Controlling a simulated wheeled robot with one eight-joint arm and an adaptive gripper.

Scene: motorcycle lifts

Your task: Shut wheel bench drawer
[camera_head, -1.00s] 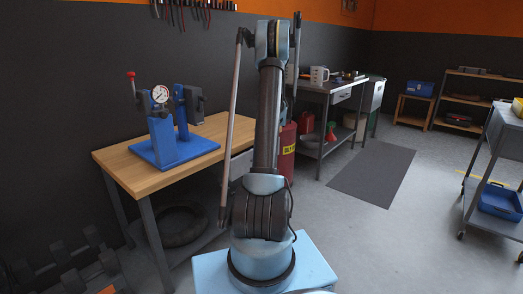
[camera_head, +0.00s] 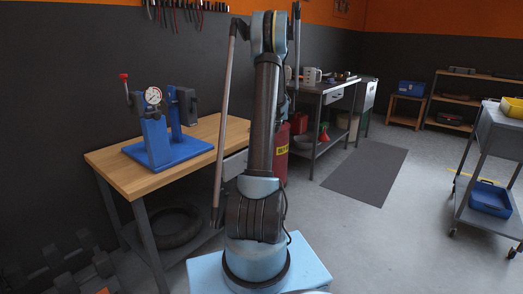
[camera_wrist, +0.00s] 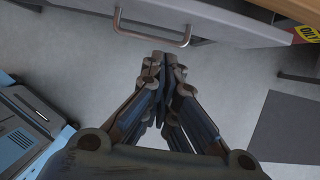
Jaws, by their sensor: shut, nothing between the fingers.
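The wheel bench (camera_head: 195,147) has a wooden top and grey legs and stands left of my arm in the head view. Its grey drawer (camera_head: 236,164) shows partly beside my arm, which hides the rest. In the wrist view the grey drawer (camera_wrist: 225,22) crosses the top, with a metal bar handle (camera_wrist: 152,37) on its front. My gripper (camera_wrist: 165,62) is shut and empty, its fingertips just below the handle in the picture. I cannot tell whether they touch it. The head view does not show the gripper, and how far the drawer stands out is unclear.
A blue stand with a gauge (camera_head: 160,145) is on the bench, and a tyre (camera_head: 172,227) lies on its lower shelf. A red drum (camera_head: 282,153) stands behind my arm. A grey trolley (camera_head: 497,140) is at right. Floor between mat (camera_head: 365,176) and trolley is clear.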

